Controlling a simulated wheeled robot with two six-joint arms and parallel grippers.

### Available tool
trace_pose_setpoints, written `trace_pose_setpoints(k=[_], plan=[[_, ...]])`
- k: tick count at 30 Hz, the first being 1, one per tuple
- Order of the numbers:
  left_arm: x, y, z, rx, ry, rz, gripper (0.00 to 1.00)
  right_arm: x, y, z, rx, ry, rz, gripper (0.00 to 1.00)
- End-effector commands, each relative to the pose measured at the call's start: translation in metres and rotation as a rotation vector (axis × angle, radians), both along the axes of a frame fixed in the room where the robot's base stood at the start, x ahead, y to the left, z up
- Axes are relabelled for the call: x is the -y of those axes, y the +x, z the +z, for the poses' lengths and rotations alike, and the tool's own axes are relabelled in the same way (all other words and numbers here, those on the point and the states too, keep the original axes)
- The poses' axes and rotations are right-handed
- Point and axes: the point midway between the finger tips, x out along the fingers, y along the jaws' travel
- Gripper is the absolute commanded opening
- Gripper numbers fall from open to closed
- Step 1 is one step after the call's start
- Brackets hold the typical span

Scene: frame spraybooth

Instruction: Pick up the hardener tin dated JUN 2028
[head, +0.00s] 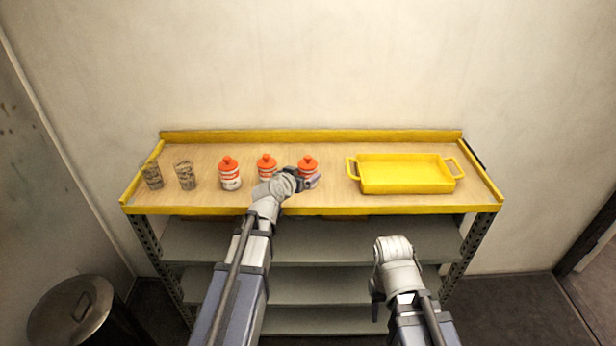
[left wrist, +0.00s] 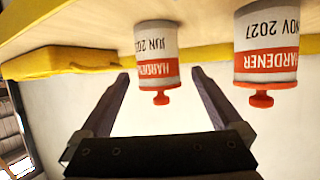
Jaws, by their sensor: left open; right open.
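Three white tins with red-orange bands and lids stand on the shelf top. In the upside-down left wrist view, the tin dated JUN 2028 (left wrist: 157,50) appears between my open left gripper's fingers (left wrist: 160,74), ahead of their tips. It is the rightmost tin (head: 307,163) in the head view, partly hidden by my left gripper (head: 313,181). The hardener tin dated NOV 2027 (left wrist: 265,45) is beside it, the middle tin (head: 266,162) in the head view. The left tin (head: 230,174) shows no readable date. My right gripper (head: 377,290) is low in front of the shelf, empty.
A yellow tray with handles (head: 405,178) stands right of the tins. Two patterned cups (head: 186,176) (head: 152,176) stand at the left end. The shelf top (head: 335,190) has a raised yellow rim. A lidded metal bin (head: 70,312) stands on the floor at left.

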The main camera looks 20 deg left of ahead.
Motion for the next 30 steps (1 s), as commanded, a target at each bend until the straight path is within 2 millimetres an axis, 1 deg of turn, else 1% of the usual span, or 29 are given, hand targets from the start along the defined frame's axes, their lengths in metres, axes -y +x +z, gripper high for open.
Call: trace_pose_setpoints(k=[5, 9, 12, 19, 20, 30], plan=[[0.002, 0.015, -0.009, 0.000, 0.001, 0.000, 1.00, 0.000, 0.000, -0.009, 0.000, 0.000, 0.000, 0.50], [0.005, 0.034, -0.019, 0.000, 0.001, -0.001, 1.00, 0.000, 0.000, -0.019, 0.000, 0.000, 0.000, 0.50], [0.006, 0.045, -0.022, 0.000, 0.001, 0.000, 1.00, 0.000, 0.000, -0.022, 0.000, 0.000, 0.000, 0.50], [0.007, 0.046, -0.021, 0.000, 0.000, 0.000, 1.00, 0.000, 0.000, -0.021, 0.000, 0.000, 0.000, 0.50], [0.007, 0.046, -0.021, 0.000, 0.000, 0.000, 0.99, 0.000, 0.000, -0.021, 0.000, 0.000, 0.000, 0.50], [0.007, 0.045, -0.021, 0.000, 0.000, 0.000, 0.61, 0.000, 0.000, -0.021, 0.000, 0.000, 0.000, 0.50]])
